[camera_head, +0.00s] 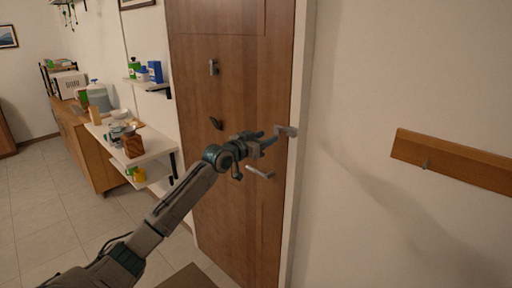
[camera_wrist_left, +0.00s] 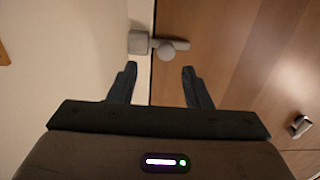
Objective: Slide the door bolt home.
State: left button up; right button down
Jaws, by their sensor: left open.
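The brown door (camera_head: 235,215) stands shut in its pale frame. A grey metal bolt with a round knob (camera_wrist_left: 168,51) lies across the door's edge in the left wrist view, beside a block-shaped keeper (camera_wrist_left: 138,42) on the frame side. The bar reaches up to the keeper; I cannot tell how far it goes in. In the head view the keeper (camera_head: 287,131) shows just past my left gripper (camera_head: 270,138), which hides the bar. My left gripper, also in the wrist view (camera_wrist_left: 160,75), is open and empty, its fingers apart on either side of the knob's line, short of it.
A grey lever handle (camera_head: 260,173) sticks out below my left gripper. A metal fitting (camera_head: 213,67) and a dark hook (camera_head: 216,123) are on the door. A wooden rail (camera_head: 455,162) is on the right wall. Shelves with jars (camera_head: 150,145) stand left of the door.

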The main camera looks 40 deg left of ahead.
pick_arm(q)
jog(key=s+b, duration=0.1)
jog(key=s, duration=0.4)
jog(key=shift+a, duration=0.1)
pick_arm(e)
jog(key=shift+a+f, duration=0.3)
jog(key=shift+f, duration=0.25)
jog(key=shift+a+f, duration=0.25)
jog(key=shift+f, duration=0.25)
jog(key=shift+d, duration=0.4)
